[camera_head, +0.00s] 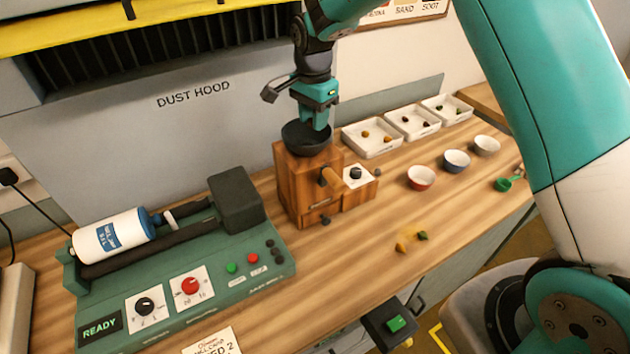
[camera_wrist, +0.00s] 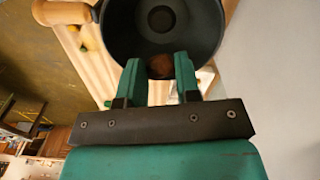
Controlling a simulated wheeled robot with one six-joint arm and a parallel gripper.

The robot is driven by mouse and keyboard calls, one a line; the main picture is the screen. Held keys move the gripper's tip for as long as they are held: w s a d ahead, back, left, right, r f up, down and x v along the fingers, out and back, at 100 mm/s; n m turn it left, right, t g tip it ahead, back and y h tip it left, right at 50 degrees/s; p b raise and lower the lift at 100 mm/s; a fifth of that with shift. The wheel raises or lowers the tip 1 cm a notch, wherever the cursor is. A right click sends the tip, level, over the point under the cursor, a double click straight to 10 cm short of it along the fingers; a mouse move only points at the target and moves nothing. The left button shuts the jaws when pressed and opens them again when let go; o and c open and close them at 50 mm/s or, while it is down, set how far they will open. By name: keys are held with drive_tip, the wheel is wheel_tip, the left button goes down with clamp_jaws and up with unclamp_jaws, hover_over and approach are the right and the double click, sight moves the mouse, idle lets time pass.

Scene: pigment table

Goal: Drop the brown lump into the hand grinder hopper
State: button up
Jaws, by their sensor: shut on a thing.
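The hand grinder (camera_head: 300,185) is a wooden box on the table with a dark round hopper (camera_head: 300,142) on top. My gripper (camera_head: 318,124) points down over the hopper, its fingertips at or just inside the rim. In the wrist view my gripper (camera_wrist: 159,70) is shut on the brown lump (camera_wrist: 160,66), which shows between the fingertips against the dark hopper bowl (camera_wrist: 205,30). The lump is hidden in the head view. The grinder's wooden handle (camera_wrist: 62,13) shows at the upper left of the wrist view.
A green mill machine (camera_head: 190,270) with a white jar (camera_head: 112,235) stands left of the grinder. White trays (camera_head: 372,150) with small lumps and several bowls (camera_head: 420,178) stand to the right. Two small lumps (camera_head: 401,247) lie in front on the table. The dust hood wall is behind.

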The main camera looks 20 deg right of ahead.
drive_tip(key=shift+f, duration=0.2)
drive_tip(key=o, duration=1)
wheel_tip(320, 180, up, 12)
drive_tip(key=b, duration=0.3)
drive_tip(key=s+a+f+n+y+b, duration=0.1)
drive_tip(key=s+f+n, duration=0.1)
drive_tip(key=s+n, duration=0.4)
drive_tip(key=s+a+f+n+y+b, duration=0.1)
drive_tip(key=s+n, duration=0.6)
drive_tip(key=s, duration=0.9)
drive_tip(key=s+a+f+n+y+b, duration=0.2)
drive_tip(key=s+n, duration=0.5)
drive_tip(key=s, duration=0.5)
drive_tip(key=shift+b+x, duration=0.7)
drive_tip(key=shift+x, duration=0.2)
